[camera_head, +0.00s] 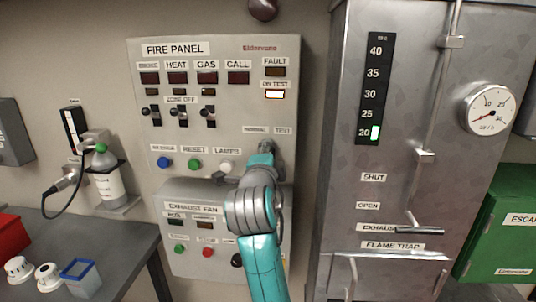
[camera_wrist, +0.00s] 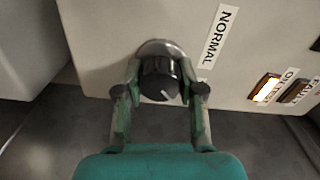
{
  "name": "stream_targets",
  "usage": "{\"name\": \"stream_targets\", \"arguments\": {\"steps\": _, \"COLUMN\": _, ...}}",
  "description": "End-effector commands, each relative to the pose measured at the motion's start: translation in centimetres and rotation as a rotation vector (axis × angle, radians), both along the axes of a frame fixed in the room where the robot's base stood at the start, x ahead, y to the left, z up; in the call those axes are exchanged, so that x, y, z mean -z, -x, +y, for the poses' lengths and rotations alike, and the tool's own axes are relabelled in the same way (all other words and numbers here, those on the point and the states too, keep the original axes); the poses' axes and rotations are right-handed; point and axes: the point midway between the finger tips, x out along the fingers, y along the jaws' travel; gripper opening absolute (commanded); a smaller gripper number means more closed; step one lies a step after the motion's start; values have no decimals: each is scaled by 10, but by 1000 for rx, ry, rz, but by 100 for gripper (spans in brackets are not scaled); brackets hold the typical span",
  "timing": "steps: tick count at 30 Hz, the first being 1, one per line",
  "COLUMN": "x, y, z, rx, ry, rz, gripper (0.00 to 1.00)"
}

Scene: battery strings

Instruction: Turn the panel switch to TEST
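The panel switch (camera_wrist: 160,84) is a round black knob on a metal collar. In the wrist view it sits between the two fingers of my gripper (camera_wrist: 160,72), which appear closed against its sides. Its white mark points to the lower right there, away from the NORMAL label (camera_wrist: 221,36). In the head view my gripper (camera_head: 264,150) reaches the fire panel (camera_head: 225,133) just below the TEST label (camera_head: 283,131), and the knob is mostly hidden behind it. The ON TEST lamp (camera_head: 275,94) is lit.
Below is the exhaust fan panel (camera_head: 186,190) with buttons. A grey metal cabinet (camera_head: 345,160) with a gauge (camera_head: 488,108) stands close on the right. At left, a grey bench (camera_head: 120,240) holds a blue-rimmed container (camera_head: 80,278), and a bottle (camera_head: 106,182) sits on a bracket.

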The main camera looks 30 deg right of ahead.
Motion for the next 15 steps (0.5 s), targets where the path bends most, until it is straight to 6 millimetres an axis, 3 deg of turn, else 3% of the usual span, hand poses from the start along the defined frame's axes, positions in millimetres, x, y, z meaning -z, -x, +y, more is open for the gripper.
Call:
{"name": "stream_targets", "arguments": {"steps": 1, "x": 1, "y": 0, "z": 0, "rx": 0, "ry": 0, "rz": 1, "gripper": 54}}
{"name": "stream_targets", "arguments": {"steps": 2, "x": 0, "y": 0, "z": 0, "rx": 0, "ry": 0, "rz": 1, "gripper": 61}}
{"name": "stream_targets", "arguments": {"steps": 15, "x": 0, "y": 7, "z": 5, "rx": 0, "ry": 1, "rz": 0, "gripper": 62}}
